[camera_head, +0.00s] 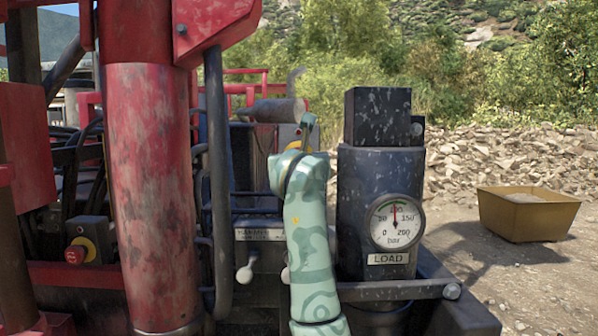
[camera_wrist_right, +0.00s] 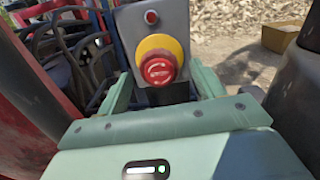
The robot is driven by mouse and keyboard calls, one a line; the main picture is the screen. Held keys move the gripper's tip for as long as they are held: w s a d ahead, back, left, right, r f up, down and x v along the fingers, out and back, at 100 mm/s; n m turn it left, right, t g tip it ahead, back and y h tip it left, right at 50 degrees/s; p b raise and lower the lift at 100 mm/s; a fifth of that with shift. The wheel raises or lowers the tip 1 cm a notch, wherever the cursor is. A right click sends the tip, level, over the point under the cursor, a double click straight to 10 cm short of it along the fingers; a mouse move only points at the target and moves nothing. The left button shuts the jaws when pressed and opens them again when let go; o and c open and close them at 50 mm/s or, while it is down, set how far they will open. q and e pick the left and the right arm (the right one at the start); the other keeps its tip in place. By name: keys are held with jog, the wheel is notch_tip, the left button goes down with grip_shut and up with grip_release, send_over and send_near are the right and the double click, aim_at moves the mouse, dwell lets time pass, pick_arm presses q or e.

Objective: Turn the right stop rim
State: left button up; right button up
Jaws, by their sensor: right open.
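The right stop has a yellow rim (camera_wrist_right: 150,43) around a red button (camera_wrist_right: 158,69) on a grey box (camera_wrist_right: 125,22) in the right wrist view. My right gripper (camera_wrist_right: 161,72) is open, one green finger on each side of the stop in the picture. I see a gap beside the rim on both sides; whether the fingertips reach its depth, I cannot tell. In the head view my right gripper (camera_head: 307,128) is mostly hidden behind my own green wrist, and only a bit of the yellow rim (camera_head: 293,146) shows. My left gripper is not in view.
Another stop with a red button (camera_head: 75,254) sits at lower left. A thick red column (camera_head: 150,190) stands left of my arm. A dark post with a pressure gauge (camera_head: 397,222) stands close on the right, above a grey bar (camera_head: 395,291). A yellow tub (camera_head: 520,222) stands farther right.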

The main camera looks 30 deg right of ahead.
jog(key=b+v, duration=0.2)
jog(key=v, duration=1.2)
jog(key=shift+b, duration=0.4)
